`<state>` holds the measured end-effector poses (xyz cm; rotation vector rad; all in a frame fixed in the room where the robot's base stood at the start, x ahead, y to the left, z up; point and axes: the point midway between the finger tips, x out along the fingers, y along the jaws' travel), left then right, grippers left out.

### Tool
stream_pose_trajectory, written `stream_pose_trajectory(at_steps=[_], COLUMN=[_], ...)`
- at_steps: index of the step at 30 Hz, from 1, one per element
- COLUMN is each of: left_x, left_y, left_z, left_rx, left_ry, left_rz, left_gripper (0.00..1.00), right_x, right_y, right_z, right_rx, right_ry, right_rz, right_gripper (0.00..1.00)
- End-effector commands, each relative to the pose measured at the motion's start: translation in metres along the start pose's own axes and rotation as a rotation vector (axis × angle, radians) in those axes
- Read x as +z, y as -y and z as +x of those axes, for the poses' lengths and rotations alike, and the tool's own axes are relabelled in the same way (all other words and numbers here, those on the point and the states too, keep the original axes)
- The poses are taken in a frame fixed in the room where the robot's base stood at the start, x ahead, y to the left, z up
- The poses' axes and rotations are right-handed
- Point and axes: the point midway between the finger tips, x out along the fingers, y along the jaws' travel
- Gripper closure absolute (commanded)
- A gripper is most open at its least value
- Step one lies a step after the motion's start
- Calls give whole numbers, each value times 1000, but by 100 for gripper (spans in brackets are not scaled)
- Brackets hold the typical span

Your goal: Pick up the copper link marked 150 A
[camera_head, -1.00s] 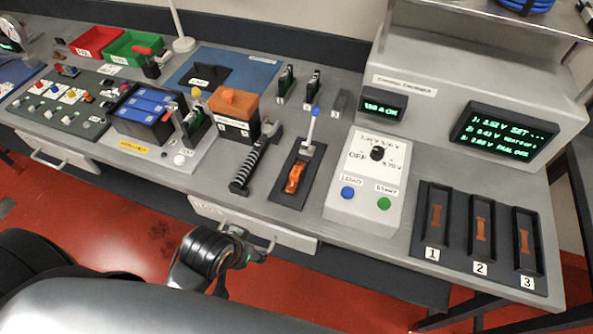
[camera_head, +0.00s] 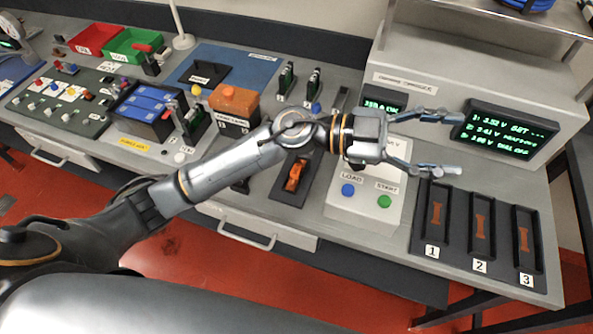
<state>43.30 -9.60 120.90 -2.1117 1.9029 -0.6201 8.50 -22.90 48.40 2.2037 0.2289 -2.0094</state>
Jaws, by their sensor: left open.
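Three flat copper links lie in separate dark slots of a tray at the right of the bench. The link in slot 1 (camera_head: 437,215), the link in slot 2 (camera_head: 480,227) and the link in slot 3 (camera_head: 523,239) all show. Any rating marks on them are too small to read. My left gripper (camera_head: 447,143) is open and empty, with its fingers spread and pointing right. In the picture it is above and slightly left of the slots, in front of the charger. My right gripper is not in view.
The charger screen (camera_head: 505,131) stands behind the fingers. A grey box with a blue button (camera_head: 348,190) and a green button (camera_head: 384,202) sits left of the slots, partly covered by my gripper. An orange-handled switch (camera_head: 294,177) is further left.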

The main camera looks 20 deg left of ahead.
Motion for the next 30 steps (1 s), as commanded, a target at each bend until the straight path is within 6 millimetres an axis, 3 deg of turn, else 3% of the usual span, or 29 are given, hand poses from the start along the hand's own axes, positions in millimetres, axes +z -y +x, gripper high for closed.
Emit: stream_pose_trajectory(at_steps=[2,5,6,10,12,16,18,22,30], left_x=[29,77,95,135,142,142,139,146,191], left_y=[-24,-40,-40,-17,1,28,36,36,13], left_z=[-6,-42,-63,-145,-185,-239,-256,-268,-275], left_rx=[229,457,520,603,590,528,501,482,485], left_ry=[166,463,600,1055,1265,1536,1618,1673,1669], left_rz=[5,-35,-55,-135,-176,-234,-254,-272,-271], left_gripper=[40,40,40,40,40,40,40,40,40], right_x=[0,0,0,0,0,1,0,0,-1], right_y=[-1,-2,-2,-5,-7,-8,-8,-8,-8], right_z=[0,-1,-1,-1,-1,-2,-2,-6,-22], right_rx=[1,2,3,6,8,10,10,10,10], right_ry=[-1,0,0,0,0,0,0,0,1], right_rz=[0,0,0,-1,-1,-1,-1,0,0], right_gripper=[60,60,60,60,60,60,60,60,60])
